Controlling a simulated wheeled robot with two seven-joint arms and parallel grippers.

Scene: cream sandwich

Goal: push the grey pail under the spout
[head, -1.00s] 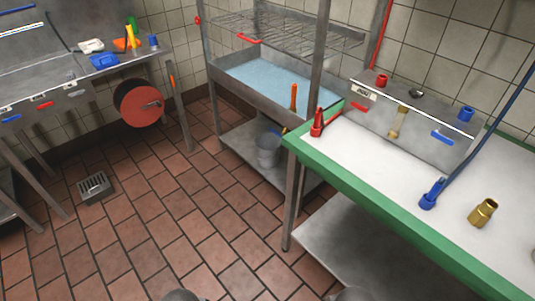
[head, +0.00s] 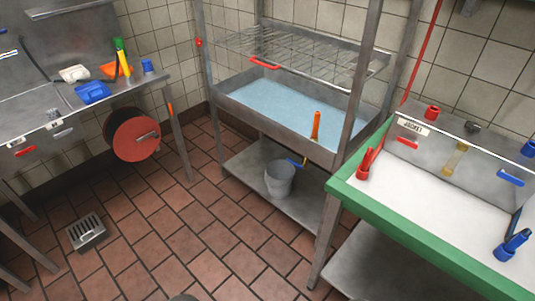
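The grey pail (head: 279,183) stands upright on the lower metal shelf (head: 249,161) under the basin of blue water (head: 290,108). A small yellow and blue fitting (head: 299,162), perhaps the spout, shows beside the pail's rim at its upper right. I cannot tell whether its outlet is over the pail. Neither of my grippers can be made out. Only a dark rounded piece, likely part of me, shows at the bottom edge.
A green-edged counter (head: 400,232) with a leg stands at right, close to the shelf's right end. A metal table with a red hose reel (head: 132,135) is at left. The tiled floor between is open, with a drain grate (head: 87,231).

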